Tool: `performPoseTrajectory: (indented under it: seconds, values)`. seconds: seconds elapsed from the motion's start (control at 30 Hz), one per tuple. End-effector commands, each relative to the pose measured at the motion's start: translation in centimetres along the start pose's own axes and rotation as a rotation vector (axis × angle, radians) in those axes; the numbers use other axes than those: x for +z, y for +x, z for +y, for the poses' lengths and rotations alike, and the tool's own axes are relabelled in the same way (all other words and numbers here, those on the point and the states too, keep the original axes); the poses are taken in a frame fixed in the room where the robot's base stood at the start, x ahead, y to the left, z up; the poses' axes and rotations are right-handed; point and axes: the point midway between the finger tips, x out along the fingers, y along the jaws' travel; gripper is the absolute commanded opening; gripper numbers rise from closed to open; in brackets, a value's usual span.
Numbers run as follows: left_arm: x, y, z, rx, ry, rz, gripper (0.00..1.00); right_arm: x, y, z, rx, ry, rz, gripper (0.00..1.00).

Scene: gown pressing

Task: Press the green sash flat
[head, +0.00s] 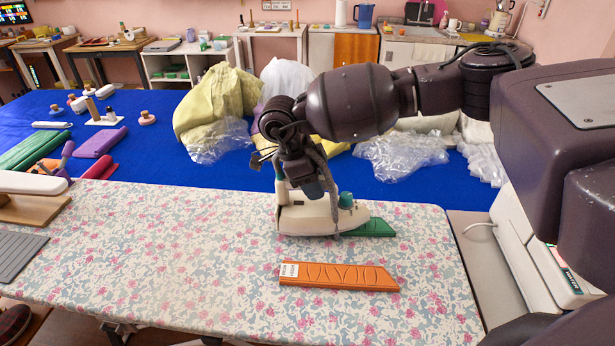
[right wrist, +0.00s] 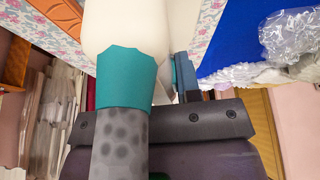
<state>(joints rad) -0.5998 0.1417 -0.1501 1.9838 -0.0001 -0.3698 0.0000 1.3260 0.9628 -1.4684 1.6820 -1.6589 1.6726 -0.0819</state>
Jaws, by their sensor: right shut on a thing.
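The green sash (head: 372,228) lies on the flowered ironing board (head: 130,250). Only its right end shows; the rest is hidden under or behind the iron. The cream iron (head: 308,218) with teal handle parts stands over the sash's left part. My right gripper (head: 322,190) is shut on the iron's handle from above. In the right wrist view the teal handle (right wrist: 127,75) sits against my grey finger, with the cream iron body (right wrist: 125,25) beyond. Whether the iron's sole touches the sash is hard to tell. My left gripper is not in view.
An orange sash (head: 338,276) with a white label lies in front of the iron. A blue table (head: 250,172) behind holds crumpled garments (head: 215,100) and clear plastic (head: 400,155). A grey ribbed mat (head: 18,252) lies at the left. The board's left half is mostly clear.

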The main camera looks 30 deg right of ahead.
Motion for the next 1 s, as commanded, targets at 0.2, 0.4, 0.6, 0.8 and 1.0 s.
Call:
performPoseTrajectory:
  seconds: [0.2, 0.4, 0.6, 0.8, 1.0]
  values:
    - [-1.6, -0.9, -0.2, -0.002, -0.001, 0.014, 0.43, -2.6, 0.3, -0.1, -0.003, 0.003, -0.004, 0.0]
    - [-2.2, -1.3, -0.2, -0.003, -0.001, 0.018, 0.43, -4.6, 1.3, -0.1, -0.004, 0.003, -0.004, 0.0]
    - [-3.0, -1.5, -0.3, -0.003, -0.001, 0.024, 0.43, -6.7, 2.2, -0.1, -0.003, 0.003, -0.003, 0.0]
    - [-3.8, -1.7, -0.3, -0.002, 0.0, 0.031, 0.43, -8.8, 3.1, -0.1, -0.003, 0.004, -0.003, 0.0]
    - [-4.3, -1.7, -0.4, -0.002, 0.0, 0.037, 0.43, -10.4, 3.8, -0.1, -0.004, 0.001, -0.003, 0.0]
